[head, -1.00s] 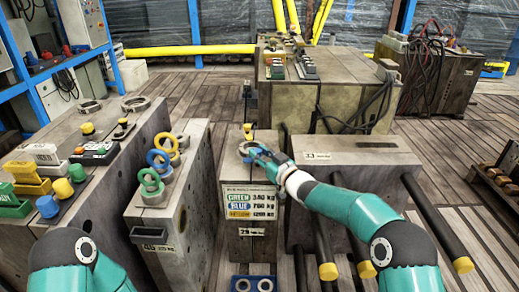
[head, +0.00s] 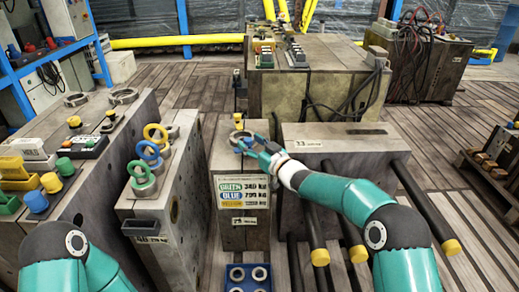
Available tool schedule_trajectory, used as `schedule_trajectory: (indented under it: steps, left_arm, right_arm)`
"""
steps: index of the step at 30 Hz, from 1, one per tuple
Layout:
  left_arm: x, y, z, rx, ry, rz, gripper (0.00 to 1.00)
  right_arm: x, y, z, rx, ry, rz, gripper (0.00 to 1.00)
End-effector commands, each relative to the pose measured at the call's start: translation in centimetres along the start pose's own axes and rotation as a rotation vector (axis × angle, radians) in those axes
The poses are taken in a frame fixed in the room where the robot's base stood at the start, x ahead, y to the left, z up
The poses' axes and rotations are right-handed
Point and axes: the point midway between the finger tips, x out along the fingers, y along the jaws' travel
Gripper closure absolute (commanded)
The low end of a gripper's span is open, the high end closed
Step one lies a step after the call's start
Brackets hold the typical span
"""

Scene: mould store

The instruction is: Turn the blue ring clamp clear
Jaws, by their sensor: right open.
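A blue ring (head: 147,150) stands upright on the narrow block marked 40 (head: 165,219), between a yellow ring (head: 155,132) behind and a green ring (head: 138,172) in front. My right gripper (head: 246,144) is open over the top of the block marked 29 (head: 242,172), well to the right of the blue ring. Its fingertips are beside a grey ring (head: 236,136) there; I cannot tell whether they touch it. My left arm shows at the bottom left, but its gripper is out of view.
A sign (head: 242,189) on block 29 lists green, blue and yellow weights. Block 33 (head: 345,158) stands to the right, with yellow-capped dark bars. A blue tray with rings (head: 247,287) is at the bottom. Cups and knobs stand on the left block (head: 110,146).

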Motion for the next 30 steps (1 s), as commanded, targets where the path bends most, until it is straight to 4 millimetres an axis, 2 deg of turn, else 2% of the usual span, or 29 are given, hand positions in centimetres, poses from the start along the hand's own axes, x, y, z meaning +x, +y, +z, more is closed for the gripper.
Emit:
schedule_trajectory:
  steps: [12, 15, 30]
  left_arm:
    - [0.0, 0.0, 0.0, 0.0, 0.0, 0.0, 0.6]
    - [0.0, 0.0, 0.0, 0.0, 0.0, 0.0, 0.6]
    - [0.1, 0.0, 0.0, 0.0, 0.0, 0.0, 0.6]
  right_arm:
    - [-5.4, 0.2, 0.0, 0.0, 0.001, 0.003, 0.47]
    - [-6.2, 0.2, 0.0, 0.0, 0.001, 0.003, 0.47]
    - [-6.7, 0.1, 0.1, -0.001, 0.002, 0.001, 0.47]
